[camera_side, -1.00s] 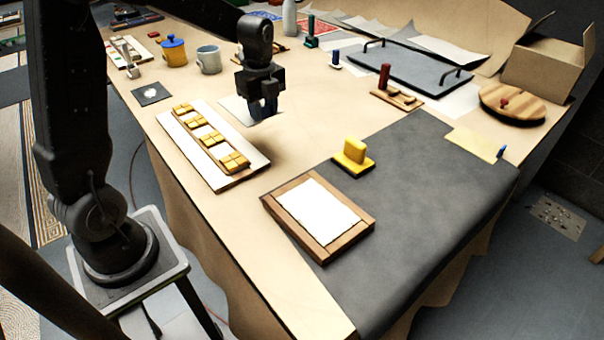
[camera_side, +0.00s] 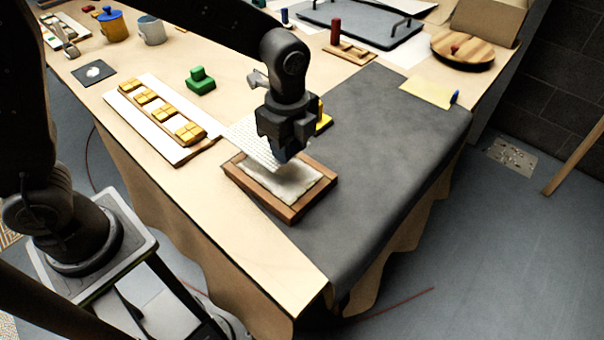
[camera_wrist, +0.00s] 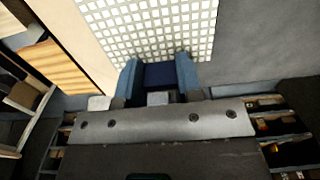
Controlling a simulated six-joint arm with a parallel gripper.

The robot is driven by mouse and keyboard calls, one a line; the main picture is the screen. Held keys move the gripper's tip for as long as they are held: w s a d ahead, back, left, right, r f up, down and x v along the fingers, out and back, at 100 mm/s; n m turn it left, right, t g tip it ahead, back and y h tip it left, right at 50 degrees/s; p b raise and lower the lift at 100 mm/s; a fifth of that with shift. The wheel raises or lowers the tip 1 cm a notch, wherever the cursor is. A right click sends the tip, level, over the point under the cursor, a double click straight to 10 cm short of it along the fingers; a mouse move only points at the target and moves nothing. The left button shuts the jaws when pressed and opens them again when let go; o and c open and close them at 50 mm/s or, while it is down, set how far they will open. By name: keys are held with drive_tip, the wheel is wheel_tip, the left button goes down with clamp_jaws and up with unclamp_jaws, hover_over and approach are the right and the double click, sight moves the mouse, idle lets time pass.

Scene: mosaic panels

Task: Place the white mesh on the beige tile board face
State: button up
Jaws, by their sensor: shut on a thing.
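The white mesh (camera_side: 252,141) is a thin flat sheet with a square grid. It also fills the upper middle of the wrist view (camera_wrist: 150,28). My gripper (camera_side: 283,155) is shut on one edge of it. The blue fingers (camera_wrist: 158,82) meet that edge in the wrist view. The wood-framed board (camera_side: 303,208) lies below, partly on the grey mat. Its pale beige face (camera_side: 297,186) looks rough. The mesh hangs above the board's far left part, seemingly apart from the face. My gripper hides part of the face's far side.
A white panel with yellow tiles (camera_side: 162,140) lies left of the board. A green block (camera_side: 200,82) stands behind it. A yellow block (camera_side: 325,116) is partly hidden behind my gripper. The grey mat (camera_side: 400,150) is mostly bare to the right.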

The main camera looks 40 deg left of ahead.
sight(304, 187)
drive_tip(key=d+f, duration=0.2)
drive_tip(key=d, duration=0.1)
drive_tip(key=shift+d, duration=0.2)
drive_tip(key=shift+f, duration=2.05)
drive_tip(key=shift+f, duration=0.15)
drive_tip(key=o, duration=0.9)
